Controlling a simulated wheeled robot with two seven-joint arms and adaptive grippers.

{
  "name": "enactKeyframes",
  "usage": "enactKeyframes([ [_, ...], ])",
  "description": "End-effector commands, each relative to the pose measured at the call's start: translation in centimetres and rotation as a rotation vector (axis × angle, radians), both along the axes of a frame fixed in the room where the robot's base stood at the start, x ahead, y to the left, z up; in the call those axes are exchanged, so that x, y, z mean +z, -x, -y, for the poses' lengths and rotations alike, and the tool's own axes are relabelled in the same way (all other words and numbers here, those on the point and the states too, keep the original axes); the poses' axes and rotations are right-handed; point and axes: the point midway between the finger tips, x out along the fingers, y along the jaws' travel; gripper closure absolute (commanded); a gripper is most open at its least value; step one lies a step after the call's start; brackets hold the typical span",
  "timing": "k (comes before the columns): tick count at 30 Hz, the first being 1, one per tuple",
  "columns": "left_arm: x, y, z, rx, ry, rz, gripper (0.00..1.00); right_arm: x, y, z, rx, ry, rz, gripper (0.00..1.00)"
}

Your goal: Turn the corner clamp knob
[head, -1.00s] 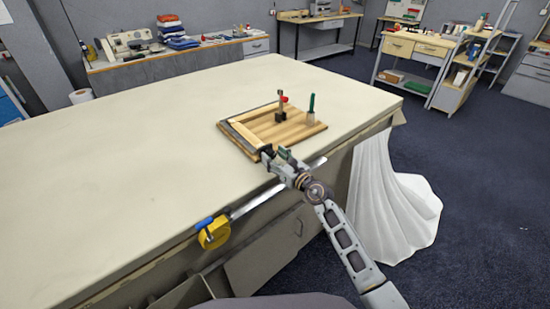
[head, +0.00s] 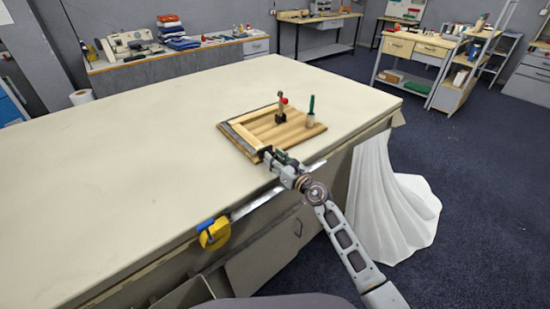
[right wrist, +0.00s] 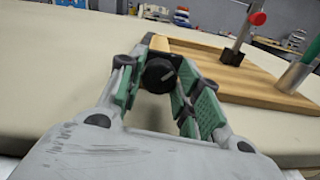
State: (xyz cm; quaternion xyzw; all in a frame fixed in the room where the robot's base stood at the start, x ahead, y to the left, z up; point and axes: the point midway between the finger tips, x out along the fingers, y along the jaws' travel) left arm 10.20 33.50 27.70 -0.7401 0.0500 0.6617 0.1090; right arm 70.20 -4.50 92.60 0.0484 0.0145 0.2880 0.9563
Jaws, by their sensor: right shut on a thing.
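The corner clamp knob (right wrist: 160,74) is black and round with a pale mark on its face. It sits at the near corner of a wooden board (head: 282,139) on the table. My right gripper (head: 268,155) is at that corner, and in the right wrist view its green-padded fingers (right wrist: 158,88) are closed around the knob. In the head view the gripper hides the knob. A pale wooden strip and a dark bar (head: 242,140) lie along the board's left edge. My left gripper is not in view.
A post with a red knob (head: 283,101) and a green-handled tool (head: 311,107) stand upright on the board. The cloth table (head: 130,150) is bare to the left.

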Motion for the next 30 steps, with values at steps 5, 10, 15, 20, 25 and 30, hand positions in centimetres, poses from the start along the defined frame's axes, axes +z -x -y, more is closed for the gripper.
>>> enactKeyframes([
  [5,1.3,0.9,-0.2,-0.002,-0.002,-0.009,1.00,0.1,0.0,0.0,0.000,-0.075,-0.053,0.90],
  [10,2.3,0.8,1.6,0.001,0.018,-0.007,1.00,0.1,0.0,0.1,-0.001,-0.163,-0.112,0.90],
  [15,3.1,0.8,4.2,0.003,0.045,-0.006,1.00,0.1,-0.1,0.2,-0.001,-0.258,-0.174,0.90],
  [20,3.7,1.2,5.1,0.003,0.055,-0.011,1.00,0.0,-0.1,0.2,-0.001,-0.338,-0.227,0.90],
  [25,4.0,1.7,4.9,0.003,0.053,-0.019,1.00,-0.1,-0.1,0.2,-0.001,-0.396,-0.266,0.90],
  [30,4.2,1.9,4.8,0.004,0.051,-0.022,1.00,-0.1,-0.1,0.2,-0.001,-0.427,-0.285,0.90],
])
